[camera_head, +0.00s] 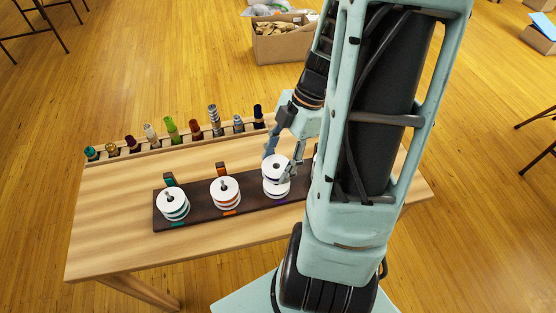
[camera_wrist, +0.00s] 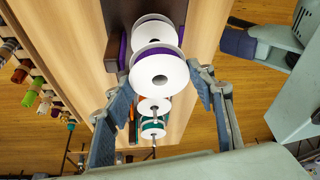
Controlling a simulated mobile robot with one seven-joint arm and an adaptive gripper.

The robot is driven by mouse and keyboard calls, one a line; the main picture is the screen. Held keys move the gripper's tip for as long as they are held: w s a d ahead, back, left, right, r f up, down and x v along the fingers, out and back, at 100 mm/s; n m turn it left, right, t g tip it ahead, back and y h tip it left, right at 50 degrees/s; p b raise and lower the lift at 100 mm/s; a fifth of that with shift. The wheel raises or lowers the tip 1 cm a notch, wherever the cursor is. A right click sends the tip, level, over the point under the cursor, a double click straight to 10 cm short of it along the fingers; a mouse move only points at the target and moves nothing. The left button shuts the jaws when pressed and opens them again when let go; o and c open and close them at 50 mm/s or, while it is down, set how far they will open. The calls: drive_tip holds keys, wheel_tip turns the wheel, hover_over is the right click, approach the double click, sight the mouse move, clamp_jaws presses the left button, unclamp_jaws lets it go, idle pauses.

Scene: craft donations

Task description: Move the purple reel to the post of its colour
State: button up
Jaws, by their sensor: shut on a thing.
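The purple reel (camera_head: 276,163), with white flanges, stands upright at the right of the visible part of the dark board (camera_head: 196,212), above a purple mark (camera_head: 281,199). In the wrist view this white-faced reel (camera_wrist: 160,68) is between the fingertips of my gripper (camera_wrist: 163,82). My gripper (camera_head: 279,166) is shut on it. Another white flange with purple (camera_wrist: 153,32) shows beyond it. The post beneath is hidden, and I cannot tell whether the reel is around it.
A teal reel (camera_head: 173,206) and an orange reel (camera_head: 225,192) sit on posts to the left. My arm hides the board's right end. The table's front strip is clear.

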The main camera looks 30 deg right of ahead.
drive_tip(key=shift+s+f+b, duration=0.1)
drive_tip(key=shift+f+b, duration=0.6)
drive_tip(key=shift+f, duration=0.25)
drive_tip(key=shift+s+a+f+b, duration=0.1)
drive_tip(key=shift+s+f+b, duration=0.1)
drive_tip(key=shift+f+b, duration=0.35)
drive_tip(key=shift+c, duration=0.5)
drive_tip(key=shift+w+f+b, duration=0.15)
drive_tip(key=shift+f+b, duration=0.6)
drive_tip(key=shift+f, duration=0.25)
drive_tip(key=shift+c, duration=0.5)
drive_tip(key=shift+r, duration=0.1)
drive_tip(key=o, duration=1.7)
drive_tip(key=shift+r, duration=0.1)
drive_tip(key=shift+w+r, duration=0.1)
drive_tip(key=shift+r, duration=0.1)
